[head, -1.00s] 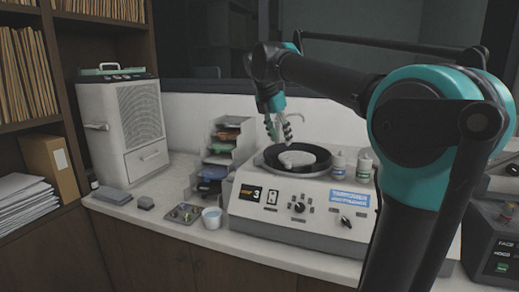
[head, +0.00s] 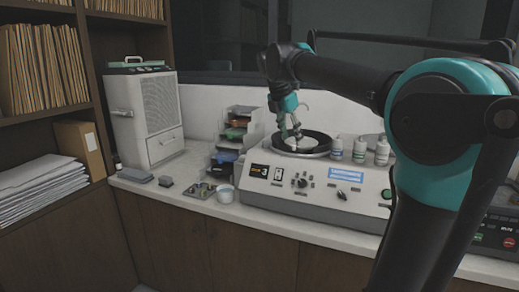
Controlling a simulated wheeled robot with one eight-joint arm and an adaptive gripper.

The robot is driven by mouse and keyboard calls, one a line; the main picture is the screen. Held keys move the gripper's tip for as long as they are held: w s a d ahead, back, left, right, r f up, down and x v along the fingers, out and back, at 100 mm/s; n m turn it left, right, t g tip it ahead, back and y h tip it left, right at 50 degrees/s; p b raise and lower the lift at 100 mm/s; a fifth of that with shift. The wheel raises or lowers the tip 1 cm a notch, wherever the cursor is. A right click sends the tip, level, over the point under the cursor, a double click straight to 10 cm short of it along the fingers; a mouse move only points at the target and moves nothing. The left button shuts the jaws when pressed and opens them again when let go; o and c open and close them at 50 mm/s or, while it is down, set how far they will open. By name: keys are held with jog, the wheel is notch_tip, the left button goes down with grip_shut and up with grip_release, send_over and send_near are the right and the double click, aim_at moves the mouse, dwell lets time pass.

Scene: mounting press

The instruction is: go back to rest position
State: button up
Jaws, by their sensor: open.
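My gripper (head: 291,133) is at the end of my black and teal arm, pointing down over the left part of the round dark bowl (head: 318,149) on top of the white machine. It is open, and nothing shows between its fingers. A pale disc (head: 300,146) lies in the bowl close under the fingertips; I cannot tell whether they touch it. The white machine (head: 267,190) stands on the counter, with a lit display, knobs and a blue label on its front.
Several small bottles (head: 360,150) stand right of the bowl. A tray stack (head: 222,160), a white cup (head: 225,194) and a small plate of parts (head: 200,191) are left of the machine. A pale cabinet (head: 125,125) stands further left, beside shelves with files.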

jog(key=s+d+f+m+y, duration=0.1)
jog(key=s+d+f+m, duration=0.2)
jog(key=s+f+m, duration=0.4)
jog(key=s+d+f+m+y, duration=0.1)
jog(key=s+f+m, duration=0.7)
jog(key=f, duration=0.9)
jog(key=s+d+f+m+t+y, duration=0.1)
jog(key=s+d+f+m, duration=0.3)
jog(key=s+f+m, duration=0.4)
notch_tip(320, 180, down, 5)
jog(key=m, duration=0.2)
jog(key=shift+s+d+m, duration=0.2)
jog(key=shift+d+m, duration=0.15)
jog(key=shift+m, duration=0.05)
